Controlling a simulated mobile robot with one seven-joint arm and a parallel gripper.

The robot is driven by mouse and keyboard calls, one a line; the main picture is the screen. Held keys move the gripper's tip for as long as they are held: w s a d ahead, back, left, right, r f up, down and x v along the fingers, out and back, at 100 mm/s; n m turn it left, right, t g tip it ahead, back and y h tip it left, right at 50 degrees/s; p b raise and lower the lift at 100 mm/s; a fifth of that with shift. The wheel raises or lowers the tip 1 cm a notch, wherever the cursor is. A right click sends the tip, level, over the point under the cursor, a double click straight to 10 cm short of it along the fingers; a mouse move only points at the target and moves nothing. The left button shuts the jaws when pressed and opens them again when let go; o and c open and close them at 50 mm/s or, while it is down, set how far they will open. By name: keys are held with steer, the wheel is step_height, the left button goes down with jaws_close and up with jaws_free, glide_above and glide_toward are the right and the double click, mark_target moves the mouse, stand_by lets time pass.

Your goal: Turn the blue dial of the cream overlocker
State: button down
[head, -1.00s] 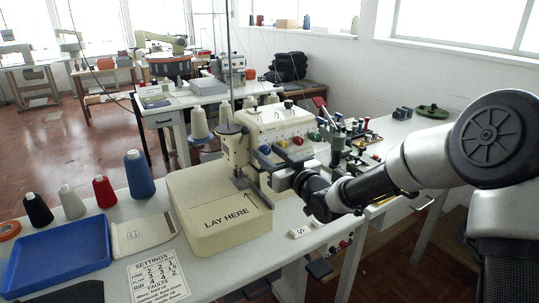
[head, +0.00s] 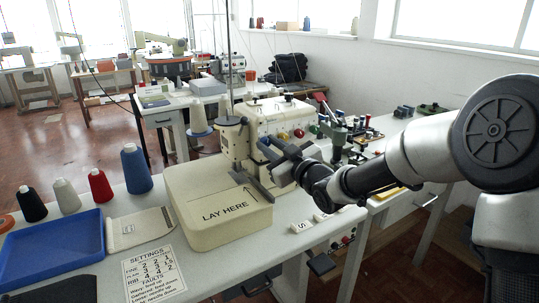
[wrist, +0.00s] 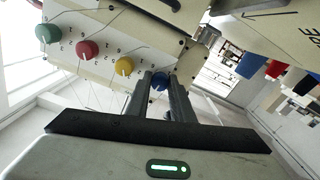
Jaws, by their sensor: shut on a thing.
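The cream overlocker (head: 272,117) stands on the table behind the "LAY HERE" plate. Its front fills the top of the wrist view, tilted, with a row of dials. The blue dial (wrist: 159,81) sits between my two fingertips in the wrist view. My gripper (wrist: 160,86) is shut on it. Next to it are the yellow dial (wrist: 124,66), the red dial (wrist: 87,49) and the green dial (wrist: 47,33), all clear of the fingers. In the head view my gripper (head: 268,151) reaches the machine's front from the right and mostly covers the blue dial.
The cream "LAY HERE" plate (head: 215,212) lies in front of the machine. A settings card (head: 152,268), a blue tray (head: 55,247) and several thread cones stand to the left. A thread stand and tools are near the machine.

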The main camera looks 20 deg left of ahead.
steer(key=n, duration=0.2)
steer(key=shift+n, duration=2.2)
steer(key=c, duration=1.5)
jaws_free()
steer(key=shift+c, duration=0.2)
steer(key=shift+d, duration=0.1)
steer(key=p+v, duration=0.1)
steer(key=v, duration=1.6)
steer(key=shift+p, duration=0.3)
steer(key=shift+s+d, duration=0.1)
steer(key=shift+s, duration=0.05)
